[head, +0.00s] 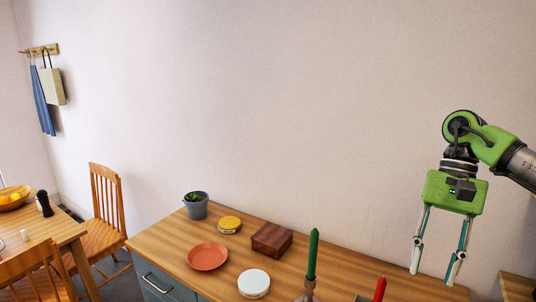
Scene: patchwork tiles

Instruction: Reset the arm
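My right gripper (432,273) hangs at the right of the head view, fingers pointing down, in front of the wall and by the right end of the wooden sideboard (170,253). Its two fingers are spread apart with nothing between them. My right arm, green and grey, comes in from the right edge. My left gripper is not in the head view.
On the sideboard are a potted plant (196,208), a yellow tin (229,224), a wooden box (271,239), a terracotta plate (207,257), a white round tin (254,283), a green candle (312,255) and a red candle (380,289). Chairs and a table stand left.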

